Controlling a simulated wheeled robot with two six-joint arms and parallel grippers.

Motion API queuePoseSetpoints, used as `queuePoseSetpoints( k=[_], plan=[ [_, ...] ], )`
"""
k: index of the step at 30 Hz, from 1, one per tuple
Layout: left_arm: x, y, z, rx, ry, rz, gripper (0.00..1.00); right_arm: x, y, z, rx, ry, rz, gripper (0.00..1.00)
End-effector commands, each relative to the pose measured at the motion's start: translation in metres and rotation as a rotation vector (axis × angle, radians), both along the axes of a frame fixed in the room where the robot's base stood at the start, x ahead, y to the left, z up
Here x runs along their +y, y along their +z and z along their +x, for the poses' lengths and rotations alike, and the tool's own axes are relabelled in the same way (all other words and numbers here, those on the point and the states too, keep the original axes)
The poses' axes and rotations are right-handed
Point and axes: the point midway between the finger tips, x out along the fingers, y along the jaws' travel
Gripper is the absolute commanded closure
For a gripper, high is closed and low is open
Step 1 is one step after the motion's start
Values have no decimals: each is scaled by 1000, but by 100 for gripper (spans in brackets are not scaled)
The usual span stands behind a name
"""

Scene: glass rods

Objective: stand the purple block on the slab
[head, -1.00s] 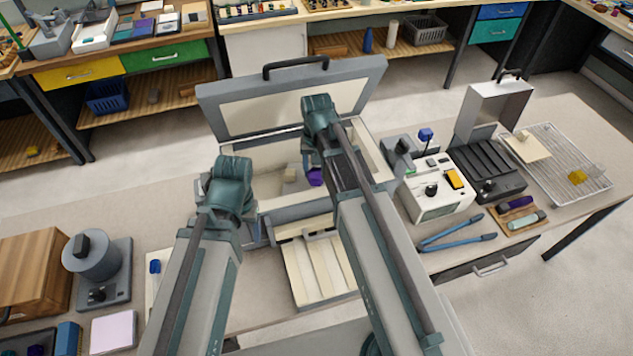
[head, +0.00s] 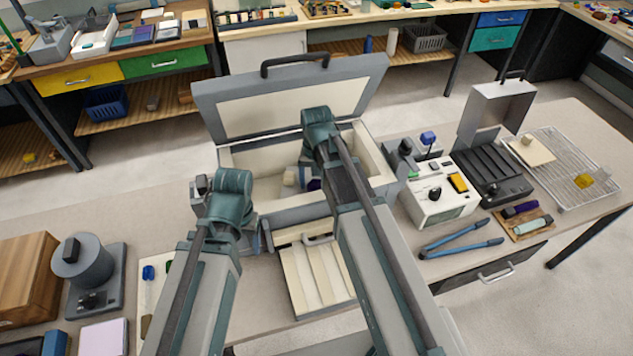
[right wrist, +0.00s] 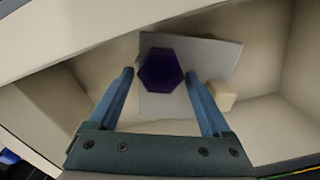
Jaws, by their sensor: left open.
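The purple block (right wrist: 161,69) is a dark hexagon in the right wrist view. It lies between the fingertips of my right gripper (right wrist: 160,73) and overlaps the pale square slab (right wrist: 205,55). I cannot tell whether it touches the slab or whether the fingers press on it. In the head view a bit of the purple block (head: 314,184) shows beside my right arm, inside the open box.
The box (head: 272,212) has thick walls and a raised lid (head: 290,97). A cream block (right wrist: 220,96) sits beside the slab. A ribbed cream panel (head: 312,275) lies before the box. A control unit (head: 440,195) and blue tongs (head: 460,240) are at right.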

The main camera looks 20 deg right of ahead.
Motion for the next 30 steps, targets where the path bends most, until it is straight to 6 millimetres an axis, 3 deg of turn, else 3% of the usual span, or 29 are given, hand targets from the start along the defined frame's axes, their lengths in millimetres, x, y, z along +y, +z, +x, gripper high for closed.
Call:
queuePoseSetpoints(
  k=[16, 30],
  plan=[
    [0, 11, 0, 0, 0, 0, 28, 0, 11, 0, 0, 0, 0, 14],
    [0, 74, 0, 0, 3, -1, 28, 0, 74, 0, 0, 0, 0, 14]
  ],
)
